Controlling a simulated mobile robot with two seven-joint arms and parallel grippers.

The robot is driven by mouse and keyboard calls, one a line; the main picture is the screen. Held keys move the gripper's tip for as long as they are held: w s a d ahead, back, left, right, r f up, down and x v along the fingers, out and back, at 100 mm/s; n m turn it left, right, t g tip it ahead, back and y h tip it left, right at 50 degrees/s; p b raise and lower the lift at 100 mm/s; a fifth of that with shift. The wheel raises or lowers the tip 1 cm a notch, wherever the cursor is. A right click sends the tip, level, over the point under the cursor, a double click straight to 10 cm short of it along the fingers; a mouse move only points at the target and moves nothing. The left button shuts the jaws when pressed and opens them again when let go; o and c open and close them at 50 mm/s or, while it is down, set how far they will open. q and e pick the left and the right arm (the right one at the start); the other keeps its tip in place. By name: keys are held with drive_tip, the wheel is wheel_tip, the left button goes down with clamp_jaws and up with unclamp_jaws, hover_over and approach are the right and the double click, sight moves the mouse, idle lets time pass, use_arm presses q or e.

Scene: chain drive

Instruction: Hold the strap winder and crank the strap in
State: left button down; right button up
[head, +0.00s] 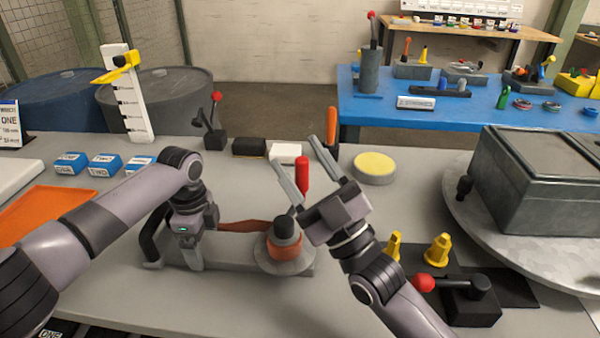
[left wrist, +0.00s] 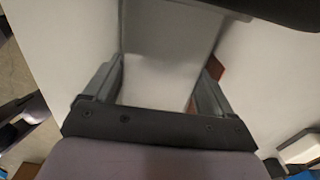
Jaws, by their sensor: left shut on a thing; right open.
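The strap winder has a long grey base (head: 230,262), a black handle (head: 152,235) at its left end, and a round spool (head: 285,258) with a dark hub at its right. An orange strap (head: 245,226) runs to the spool. A red crank grip (head: 302,172) stands upright above the spool. My left gripper (head: 190,262) is shut on the grey base near the black handle; the left wrist view shows the grey body (left wrist: 165,75) between its fingers. My right gripper (head: 294,152) is open; the red grip appears between its fingers, and contact cannot be told.
Behind stand a black block (head: 249,147), a white block (head: 287,153), an upright orange handle (head: 332,122) and a yellow-topped disc (head: 374,168). Yellow pieces (head: 438,250) and a red-knobbed black device (head: 470,300) lie right of my right arm. A grey box (head: 540,190) on a turntable fills the far right.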

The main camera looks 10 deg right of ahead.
drive_tip(key=s+a+r+n+g+y, duration=0.2)
drive_tip(key=a+r+n+g+y, duration=0.15)
drive_tip(key=n+g+y, duration=0.65)
drive_tip(key=s+a+r+n+g+y, duration=0.2)
drive_tip(key=a+r+n+g+y, duration=0.15)
drive_tip(key=n+g, duration=0.7)
drive_tip(key=n+t+h, duration=0.2)
drive_tip(key=n+h, duration=0.9)
drive_tip(key=h, duration=1.3)
approach(300, 173)
drive_tip(key=x, duration=0.7)
drive_tip(key=w+x, duration=0.1)
drive_tip(key=x, duration=0.3)
drive_tip(key=shift+w+d+f, duration=0.15)
drive_tip(key=shift+d+f, duration=0.05)
drive_tip(key=shift+d, duration=0.1)
